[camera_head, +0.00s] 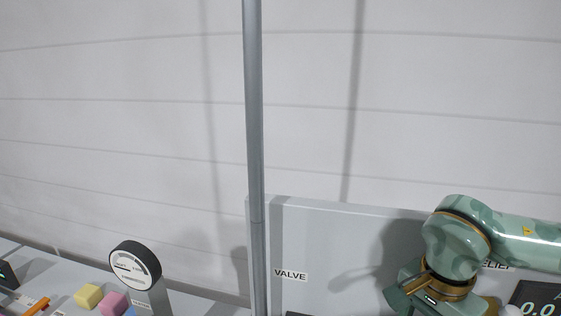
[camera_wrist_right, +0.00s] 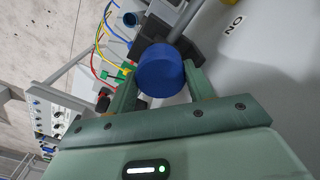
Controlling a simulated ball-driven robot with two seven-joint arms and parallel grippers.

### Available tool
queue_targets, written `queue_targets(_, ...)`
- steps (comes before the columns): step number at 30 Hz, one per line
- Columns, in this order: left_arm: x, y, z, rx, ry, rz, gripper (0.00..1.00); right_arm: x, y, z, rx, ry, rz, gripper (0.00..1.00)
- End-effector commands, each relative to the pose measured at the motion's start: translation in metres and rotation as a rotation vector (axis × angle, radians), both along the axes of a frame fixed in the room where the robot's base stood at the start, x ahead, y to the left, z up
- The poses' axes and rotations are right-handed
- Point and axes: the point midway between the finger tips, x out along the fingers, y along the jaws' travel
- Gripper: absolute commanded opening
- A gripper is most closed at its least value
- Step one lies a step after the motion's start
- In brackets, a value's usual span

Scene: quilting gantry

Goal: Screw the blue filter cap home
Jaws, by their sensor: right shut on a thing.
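The blue filter cap (camera_wrist_right: 160,72) is a round blue cylinder in the middle of the right wrist view. My right gripper (camera_wrist_right: 161,88) is shut on it, one green finger on each side. A dark grey body and a grey bar show just behind the cap; I cannot tell whether the cap is seated on them or how far. In the head view my right arm comes in from the right, and its wrist is at the bottom edge; the fingers and the cap are out of that picture. My left gripper is in neither view.
A grey panel with a VALVE label (camera_head: 291,274) stands behind a vertical pole (camera_head: 254,150). A round gauge (camera_head: 136,262), a yellow block (camera_head: 88,296) and a pink block (camera_head: 113,302) are at lower left. Coloured wires (camera_wrist_right: 101,50) run beside the cap.

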Motion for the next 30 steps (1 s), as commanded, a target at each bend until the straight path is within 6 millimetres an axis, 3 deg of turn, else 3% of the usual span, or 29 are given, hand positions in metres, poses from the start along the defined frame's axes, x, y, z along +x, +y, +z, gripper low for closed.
queue_targets(6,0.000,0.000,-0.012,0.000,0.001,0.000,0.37,0.004,-0.004,0.001,0.001,-0.009,-0.201,0.00)
queue_targets(18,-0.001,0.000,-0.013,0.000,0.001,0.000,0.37,0.004,-0.005,0.003,0.000,-0.012,-0.248,0.00)
queue_targets(30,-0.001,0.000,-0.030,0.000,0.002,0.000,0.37,0.007,-0.004,0.003,0.003,-0.018,-0.551,0.00)
